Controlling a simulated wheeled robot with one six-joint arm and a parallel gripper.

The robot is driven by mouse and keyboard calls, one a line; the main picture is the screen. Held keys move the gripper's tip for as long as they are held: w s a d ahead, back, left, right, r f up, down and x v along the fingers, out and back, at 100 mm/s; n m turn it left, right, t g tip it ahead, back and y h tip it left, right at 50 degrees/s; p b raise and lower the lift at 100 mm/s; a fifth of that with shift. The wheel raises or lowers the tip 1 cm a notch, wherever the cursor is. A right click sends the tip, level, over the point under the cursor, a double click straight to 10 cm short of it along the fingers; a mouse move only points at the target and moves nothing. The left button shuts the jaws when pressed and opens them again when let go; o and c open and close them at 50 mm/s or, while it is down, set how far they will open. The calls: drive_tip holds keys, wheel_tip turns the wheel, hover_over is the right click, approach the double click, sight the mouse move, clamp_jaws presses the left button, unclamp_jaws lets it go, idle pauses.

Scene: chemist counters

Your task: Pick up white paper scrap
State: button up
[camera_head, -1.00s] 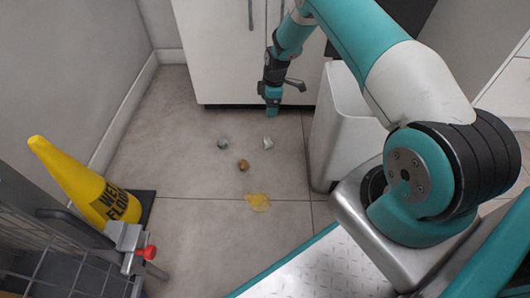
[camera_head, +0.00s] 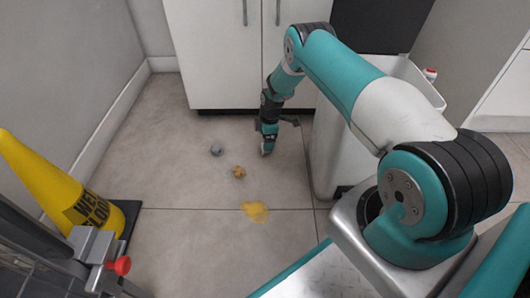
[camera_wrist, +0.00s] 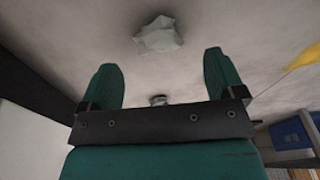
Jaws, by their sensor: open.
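The white paper scrap (camera_wrist: 160,35) is a pale crumpled lump on the floor. In the wrist view it lies above the gap between my fingertips, apart from them. In the head view my gripper (camera_head: 266,148) is low over the floor at the scrap's spot and hides most of it. In the wrist view my gripper (camera_wrist: 162,72) has its two green fingers wide apart with nothing held between them. A small grey lump (camera_wrist: 158,100) shows farther off, beyond the gripper's dark bar.
A grey crumpled ball (camera_head: 216,150) and a brown one (camera_head: 239,172) lie left of my gripper. A yellow spill (camera_head: 255,211) is nearer. A white bin (camera_head: 336,150) stands close on the right, white cabinets (camera_head: 225,60) behind. A yellow wet-floor cone (camera_head: 50,185) is at left.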

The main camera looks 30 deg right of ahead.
drive_tip(key=f+b, duration=0.4)
drive_tip(key=f, duration=0.1)
drive_tip(key=shift+w+a+f+b, duration=0.1)
drive_tip(key=shift+w+b, duration=0.1)
drive_tip(key=shift+b, duration=0.15)
drive_tip(key=c, duration=1)
